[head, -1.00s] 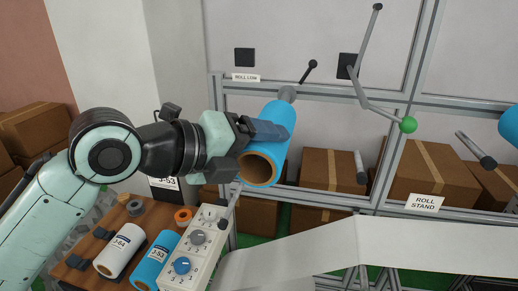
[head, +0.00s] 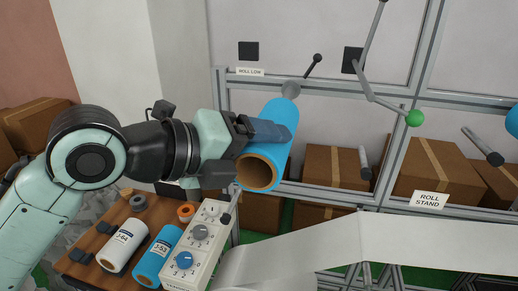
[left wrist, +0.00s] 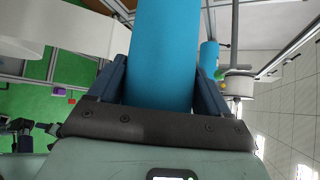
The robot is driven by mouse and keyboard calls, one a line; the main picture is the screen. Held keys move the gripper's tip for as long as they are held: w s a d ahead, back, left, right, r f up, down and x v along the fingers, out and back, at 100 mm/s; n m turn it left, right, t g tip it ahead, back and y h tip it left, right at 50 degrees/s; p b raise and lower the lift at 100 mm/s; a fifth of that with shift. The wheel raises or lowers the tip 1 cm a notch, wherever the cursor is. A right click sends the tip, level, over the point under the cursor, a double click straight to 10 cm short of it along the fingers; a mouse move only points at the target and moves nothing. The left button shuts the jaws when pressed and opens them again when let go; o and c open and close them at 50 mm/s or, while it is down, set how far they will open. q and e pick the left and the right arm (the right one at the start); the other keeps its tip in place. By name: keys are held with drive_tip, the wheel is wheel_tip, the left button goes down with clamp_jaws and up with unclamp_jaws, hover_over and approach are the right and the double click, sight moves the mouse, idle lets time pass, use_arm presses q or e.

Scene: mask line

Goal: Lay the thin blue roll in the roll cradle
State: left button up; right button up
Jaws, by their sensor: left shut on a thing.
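My left gripper (head: 262,132) is shut on a blue roll (head: 277,145) with a brown cardboard core, raised beside the roll stand. The core's open near end faces me. A grey round spindle end (head: 291,88) shows at the roll's far end; I cannot tell whether it is inside the core. In the left wrist view the held roll (left wrist: 165,50) runs between both fingers. Dark blocks (head: 80,257) on the wooden top at lower left look like a cradle, beside a white roll marked J-64 (head: 122,246). My right gripper is not in view.
A blue roll marked J-53 (head: 157,258) and a control box with knobs (head: 200,240) stand on the wooden top (head: 150,212). The stand's frame (head: 330,192), a green-tipped lever (head: 413,118) and a white web (head: 310,250) lie to the right. Cardboard boxes (head: 435,170) stand behind.

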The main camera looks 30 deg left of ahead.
sight(250, 185)
use_arm(q)
drive_tip(key=shift+s+d+b, duration=0.15)
drive_tip(key=shift+s+d, duration=0.05)
drive_tip(key=shift+s, duration=0.65)
drive_tip(key=shift+s+d+b, duration=0.15)
drive_tip(key=shift+s+d, duration=0.05)
drive_tip(key=shift+s, duration=0.65)
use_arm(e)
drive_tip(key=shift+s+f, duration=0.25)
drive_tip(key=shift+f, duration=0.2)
use_arm(q)
drive_tip(key=shift+s, duration=0.1)
drive_tip(key=shift+s+d, duration=0.25)
drive_tip(key=shift+s, duration=0.45)
drive_tip(key=shift+s+d+b, duration=0.2)
drive_tip(key=shift+s+d, duration=0.1)
drive_tip(key=shift+s, duration=0.8)
drive_tip(key=shift+s+d+b, duration=0.2)
drive_tip(key=shift+s+d, duration=0.05)
drive_tip(key=shift+s, duration=0.8)
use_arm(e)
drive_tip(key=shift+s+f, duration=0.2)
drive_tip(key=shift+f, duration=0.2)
use_arm(q)
drive_tip(key=shift+s, duration=0.1)
